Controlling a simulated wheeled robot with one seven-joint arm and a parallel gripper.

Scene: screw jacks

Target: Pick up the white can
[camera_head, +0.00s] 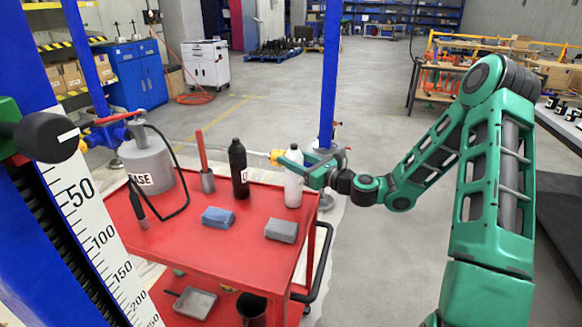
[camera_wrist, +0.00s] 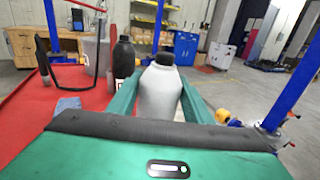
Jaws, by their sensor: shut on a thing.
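The white can (camera_head: 293,182) is a bottle-shaped container with a dark top, upright at the right back edge of the red cart's top. In the head view my gripper (camera_head: 296,168) is around its upper part from the right. In the wrist view the white can (camera_wrist: 160,92) stands between the two green fingers of my gripper (camera_wrist: 160,98), which is shut on it. The can's base seems to be at the cart top; I cannot tell if it touches. My gripper hides part of its upper body.
The red cart (camera_head: 215,240) also carries a black bottle (camera_head: 238,168) just left of the can, blue (camera_head: 217,217) and grey (camera_head: 281,230) blocks, a red-handled tool (camera_head: 203,160) and a grey grease container (camera_head: 147,160). A blue post (camera_head: 330,75) stands behind. Floor to the right is clear.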

